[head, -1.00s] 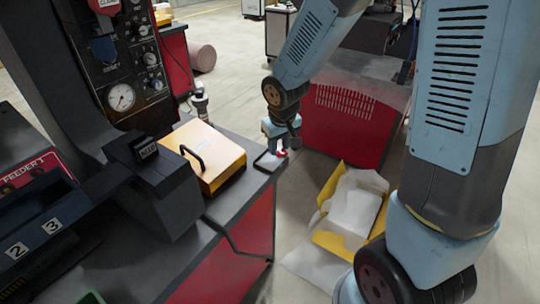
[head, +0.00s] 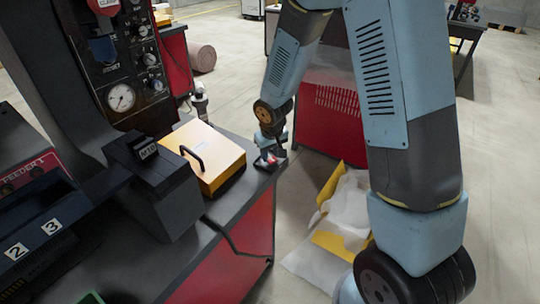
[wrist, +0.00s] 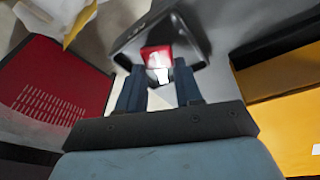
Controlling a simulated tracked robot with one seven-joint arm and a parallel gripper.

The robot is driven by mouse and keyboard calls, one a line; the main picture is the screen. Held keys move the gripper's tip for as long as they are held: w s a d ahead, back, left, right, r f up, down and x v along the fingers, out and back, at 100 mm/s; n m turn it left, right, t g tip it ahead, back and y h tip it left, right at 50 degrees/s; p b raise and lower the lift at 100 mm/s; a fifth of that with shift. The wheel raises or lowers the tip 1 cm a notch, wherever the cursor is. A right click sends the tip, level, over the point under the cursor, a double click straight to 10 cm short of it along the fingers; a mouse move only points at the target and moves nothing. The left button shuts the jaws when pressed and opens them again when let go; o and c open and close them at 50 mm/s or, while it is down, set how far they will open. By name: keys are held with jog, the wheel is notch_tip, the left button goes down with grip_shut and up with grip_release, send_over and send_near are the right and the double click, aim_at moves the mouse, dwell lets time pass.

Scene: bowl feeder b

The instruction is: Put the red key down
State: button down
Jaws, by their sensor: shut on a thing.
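My gripper (wrist: 158,92) is shut on the red key (wrist: 156,53), which shows between and just beyond the fingertips in the wrist view. A pale patch shows at the key's lower end. A dark-rimmed tray (wrist: 195,35) lies behind the key in the wrist view. The key appears over this tray; I cannot tell whether it touches it.
A yellow box with a black handle (head: 208,165) stands on the bench left of my gripper. An open yellow carton with white wrapping (head: 345,210) lies on the floor to the right. A red perforated panel (head: 335,110) stands behind.

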jog(key=shift+f, duration=0.55)
jog(key=c, duration=0.7)
grip_release()
jog(key=shift+f, duration=0.1)
jog(key=shift+c, duration=0.2)
jog(key=v, duration=1.2)
jog(key=shift+d, duration=0.1)
